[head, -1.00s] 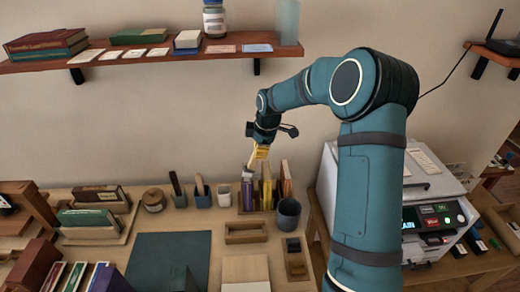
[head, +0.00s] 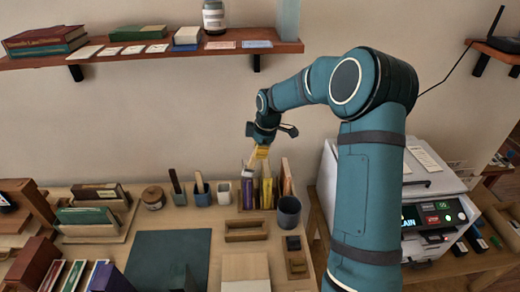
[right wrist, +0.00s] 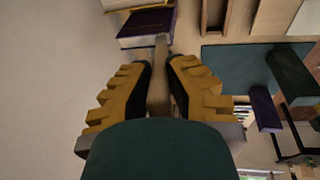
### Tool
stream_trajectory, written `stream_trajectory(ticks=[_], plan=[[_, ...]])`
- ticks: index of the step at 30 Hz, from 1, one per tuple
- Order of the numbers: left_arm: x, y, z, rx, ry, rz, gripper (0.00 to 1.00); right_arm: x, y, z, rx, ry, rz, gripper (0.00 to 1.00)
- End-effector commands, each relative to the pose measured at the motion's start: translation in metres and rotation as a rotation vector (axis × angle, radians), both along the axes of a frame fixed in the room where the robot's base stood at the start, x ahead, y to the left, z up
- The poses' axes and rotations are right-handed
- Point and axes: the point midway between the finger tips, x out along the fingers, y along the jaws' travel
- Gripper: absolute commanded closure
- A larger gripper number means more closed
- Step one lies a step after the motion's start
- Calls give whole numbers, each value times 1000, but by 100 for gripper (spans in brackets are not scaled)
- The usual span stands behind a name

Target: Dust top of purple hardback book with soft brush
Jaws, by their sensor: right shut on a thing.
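My right gripper (head: 262,152) has yellow fingers and hangs above the back of the bench, over a row of upright books. In the right wrist view its fingers (right wrist: 159,75) are shut on a slim, pale wooden handle, taken as the soft brush (right wrist: 160,52). The bristles cannot be made out. In the head view the purple book (head: 247,192) stands upright at the left of the row, below the gripper. My left gripper is not in view.
A grey cup (head: 289,211) stands right of the books, small pots (head: 202,195) to their left. A wooden tray (head: 246,231) and a dark mat (head: 165,260) lie in front. Another purple book (head: 113,280) is at lower left. A wall shelf (head: 130,56) runs above.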

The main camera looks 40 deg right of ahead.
Motion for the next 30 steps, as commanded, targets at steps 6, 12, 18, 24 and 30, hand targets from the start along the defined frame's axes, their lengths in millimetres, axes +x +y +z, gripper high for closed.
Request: stream_trajectory(ticks=[6, 12, 18, 24, 30], plan=[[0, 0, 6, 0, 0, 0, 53, 9, -6, 2, 0, 0, -1, 100], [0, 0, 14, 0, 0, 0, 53, 23, -14, 3, -1, 1, 0, 100], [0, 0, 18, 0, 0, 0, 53, 33, -20, 3, 0, 0, 0, 100], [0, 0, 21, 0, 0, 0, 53, 38, -23, 3, 1, 1, 0, 100], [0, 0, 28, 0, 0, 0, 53, 52, -31, 2, 0, 0, -1, 100]])
